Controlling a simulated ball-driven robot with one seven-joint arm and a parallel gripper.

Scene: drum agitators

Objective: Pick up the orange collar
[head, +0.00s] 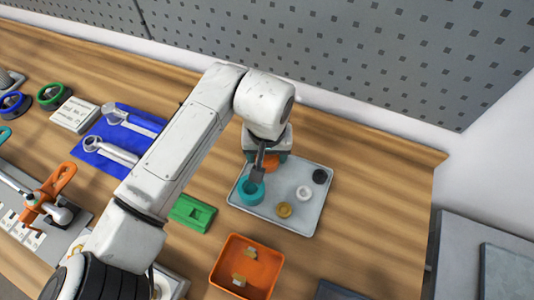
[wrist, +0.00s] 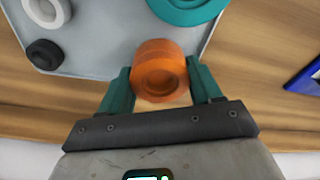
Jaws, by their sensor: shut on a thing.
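The orange collar (wrist: 160,70) is a short round ring with a recessed middle, between the two green fingers of my gripper (wrist: 162,85) in the wrist view. The fingers are shut on its sides. In the head view part of the orange collar (head: 271,161) shows beneath my gripper (head: 266,160), at the back left of the grey tray (head: 310,226). The wrist hides much of it there. I cannot tell whether the collar touches the tray.
A teal collar (head: 250,192) is close to the gripper. Brass (head: 284,210), white (head: 304,193) and black (head: 320,176) rings also sit on the tray. A green block (head: 192,213) and an orange bin (head: 246,267) are nearby. Bare bench lies right of the tray.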

